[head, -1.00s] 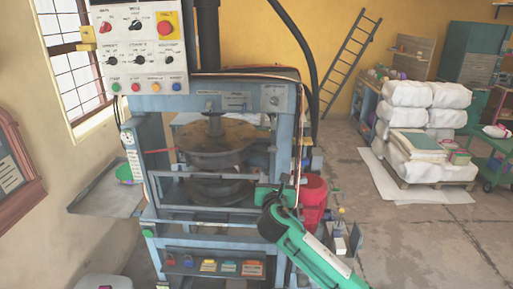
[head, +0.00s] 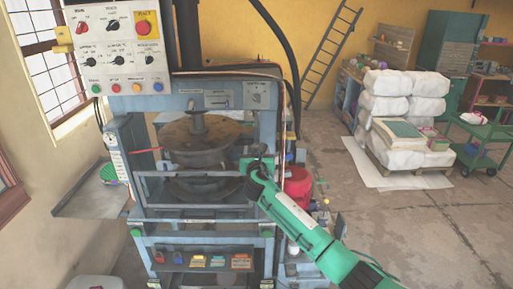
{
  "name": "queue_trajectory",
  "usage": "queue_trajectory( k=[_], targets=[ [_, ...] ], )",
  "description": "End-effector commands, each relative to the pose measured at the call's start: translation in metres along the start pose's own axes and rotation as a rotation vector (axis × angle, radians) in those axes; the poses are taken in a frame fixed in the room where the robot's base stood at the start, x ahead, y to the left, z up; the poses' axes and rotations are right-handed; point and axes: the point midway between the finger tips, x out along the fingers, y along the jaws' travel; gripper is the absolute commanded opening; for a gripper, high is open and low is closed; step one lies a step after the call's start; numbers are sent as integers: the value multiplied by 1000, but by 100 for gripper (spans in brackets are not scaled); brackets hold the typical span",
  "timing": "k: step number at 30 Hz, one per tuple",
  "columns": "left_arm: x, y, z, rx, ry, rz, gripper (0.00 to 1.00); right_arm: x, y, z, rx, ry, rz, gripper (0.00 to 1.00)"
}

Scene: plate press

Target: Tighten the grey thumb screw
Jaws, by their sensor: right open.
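The blue-grey press (head: 268,205) stands in the middle of the head view, with round dark plates (head: 200,140) between its posts. My right gripper (head: 259,163) is at the press's front right post, at about the height of the lower plate. It is open, but its fingers are small and partly hidden by its own green wrist. I cannot make out the grey thumb screw; it may be too small or behind the gripper. I cannot tell whether the gripper touches the post. My left gripper is out of view.
A control panel (head: 117,45) hangs at the press's upper left. A side tray (head: 88,195) juts out on the left. A red cylinder (head: 298,187) stands just right of the gripper.

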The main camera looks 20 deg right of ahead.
Motion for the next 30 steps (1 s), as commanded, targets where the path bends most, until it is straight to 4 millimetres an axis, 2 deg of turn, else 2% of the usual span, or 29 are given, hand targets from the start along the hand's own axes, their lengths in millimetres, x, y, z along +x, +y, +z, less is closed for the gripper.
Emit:
queue_trajectory(
  k=[6,17,24,30],
  targets=[
    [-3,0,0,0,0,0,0,15,0,0,0,1,1,56],
    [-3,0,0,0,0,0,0,17,0,0,1,1,1,56],
    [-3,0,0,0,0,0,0,17,0,-1,0,1,1,12],
    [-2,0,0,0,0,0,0,17,0,-1,9,1,2,12]
  ],
)
